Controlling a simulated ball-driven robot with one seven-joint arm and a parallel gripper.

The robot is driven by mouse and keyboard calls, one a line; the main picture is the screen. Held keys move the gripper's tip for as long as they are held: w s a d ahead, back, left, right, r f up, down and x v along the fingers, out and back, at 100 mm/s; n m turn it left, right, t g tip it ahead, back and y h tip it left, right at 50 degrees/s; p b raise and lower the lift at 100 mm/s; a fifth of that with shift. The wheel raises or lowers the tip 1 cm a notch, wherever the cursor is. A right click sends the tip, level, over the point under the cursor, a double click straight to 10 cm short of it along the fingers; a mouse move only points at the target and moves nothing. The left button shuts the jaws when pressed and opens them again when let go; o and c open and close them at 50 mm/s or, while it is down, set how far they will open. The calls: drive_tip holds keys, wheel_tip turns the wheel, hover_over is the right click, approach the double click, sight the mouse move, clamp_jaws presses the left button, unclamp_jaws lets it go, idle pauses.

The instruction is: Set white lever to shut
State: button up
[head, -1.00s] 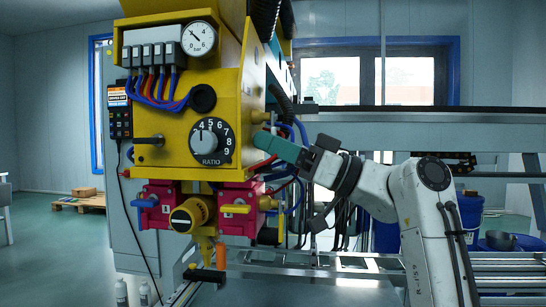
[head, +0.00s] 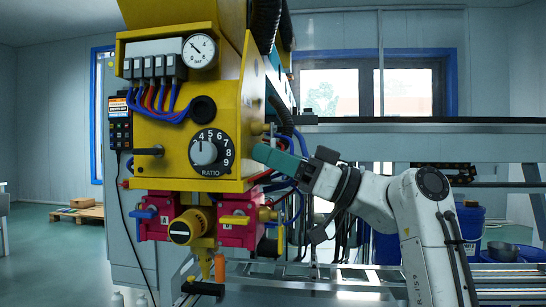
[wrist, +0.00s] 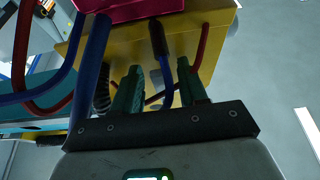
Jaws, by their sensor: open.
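I cannot make out a white lever in either view. The yellow machine (head: 160,135) carries a black lever (head: 148,151) sticking out level at the front left. Below it, the left pink block holds a blue lever (head: 143,214) and the right pink block (head: 229,234) a yellow one (head: 235,220). Another black handle (head: 203,288) is lowest. My gripper (head: 266,156) is at the machine's right side, beside the ratio dial. In the wrist view, my open gripper (wrist: 158,84) has two green fingers apart with nothing held. A dark-and-blue hose (wrist: 160,45) shows beyond them.
Blue and red hoses (wrist: 92,60) run close to my fingers in the wrist view. A pressure gauge (head: 200,51) and ratio dial (head: 211,153) face forward. Metal rails (head: 330,280) lie below my arm, and a blue bin (head: 470,228) stands at right.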

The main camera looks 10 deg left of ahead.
drive_tip(key=shift+d, duration=0.1)
drive_tip(key=p+v, duration=0.1)
drive_tip(key=v, duration=0.9)
drive_tip(key=shift+d+f, duration=0.2)
drive_tip(key=shift+d, duration=0.05)
